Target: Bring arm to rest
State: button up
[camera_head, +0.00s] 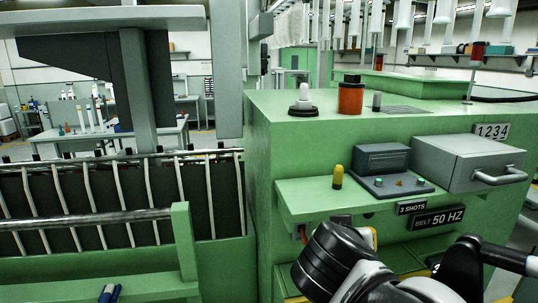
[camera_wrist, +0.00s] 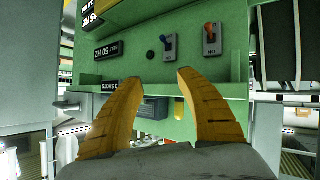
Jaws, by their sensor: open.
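My arm (camera_head: 350,272) shows at the lower right of the head view, bent in front of the green machine (camera_head: 262,165). My gripper (camera_wrist: 151,76) shows in the wrist view with its two yellow-orange fingers spread apart and nothing between the tips. The fingers point at the machine's green front panel, which appears upside down there. In the head view my fingers are mostly hidden behind the arm's dark links.
The machine's shelf carries a yellow peg (camera_head: 338,177), a grey control box (camera_head: 382,158) and a grey drawer unit (camera_head: 455,162). A blue switch (camera_wrist: 168,47) and a red switch (camera_wrist: 211,40) stick out of the panel. A slatted conveyor (camera_head: 115,195) stands at left.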

jog(key=s+d+f+g+y+b, duration=0.1)
jog(key=s+f+b, duration=0.3)
jog(key=f, duration=0.7)
jog(key=s+d+f+n+g+y+b, duration=0.1)
jog(key=s+f+b, duration=0.3)
jog(key=f+b, duration=0.4)
jog(key=s+d+f+n+g+y+b, duration=0.1)
jog(key=f+b, duration=0.5)
jog(key=f, duration=0.9)
jog(key=s+g+y, duration=0.1)
jog(key=s+y, duration=0.1)
jog(key=s, duration=0.1)
jog(key=shift+d+f, duration=0.15)
jog(key=shift+f, duration=0.05)
jog(key=shift+s+r, duration=0.1)
